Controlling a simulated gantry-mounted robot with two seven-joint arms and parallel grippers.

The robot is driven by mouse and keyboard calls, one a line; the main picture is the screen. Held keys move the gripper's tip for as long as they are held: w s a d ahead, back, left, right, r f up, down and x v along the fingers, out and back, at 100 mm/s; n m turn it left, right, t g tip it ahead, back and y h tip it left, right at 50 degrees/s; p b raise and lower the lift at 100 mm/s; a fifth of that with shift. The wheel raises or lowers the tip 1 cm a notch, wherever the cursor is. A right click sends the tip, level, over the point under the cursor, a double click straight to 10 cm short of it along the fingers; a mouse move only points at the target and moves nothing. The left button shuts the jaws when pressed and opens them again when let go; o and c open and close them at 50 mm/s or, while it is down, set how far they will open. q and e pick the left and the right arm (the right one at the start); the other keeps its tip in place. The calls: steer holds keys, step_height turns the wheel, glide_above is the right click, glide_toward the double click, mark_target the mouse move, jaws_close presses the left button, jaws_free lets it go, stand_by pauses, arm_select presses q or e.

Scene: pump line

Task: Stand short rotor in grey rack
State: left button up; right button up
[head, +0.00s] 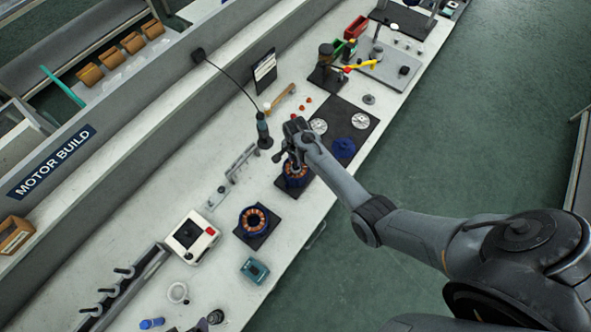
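My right gripper (294,164) points down over a blue stator with copper windings (297,181) on a dark mat. Its fingertips are at or just above the stator's bore; whether they hold anything is too small to tell. A short rotor cannot be made out clearly; the gripper may hide one. A low grey rack-like frame (242,161) stands left of the gripper, apart from it. A dark grey rack (97,310) with several rod-like pieces lies at the lower left. Which is the named grey rack, I cannot tell. My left gripper is not in view.
A second stator (254,220) sits on a dark mat, near a white box with a red button (191,238) and a teal device (254,270). A hanging screwdriver (263,130) is close left of my gripper. A black mat (347,113) holds metal discs and a blue part.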

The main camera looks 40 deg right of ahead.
steer(key=shift+p, duration=0.3)
stand_by(0.4)
steer(key=shift+c, duration=0.3)
jaws_close()
steer(key=shift+c, duration=1.1)
jaws_free()
jaws_close()
steer(key=shift+r, duration=0.25)
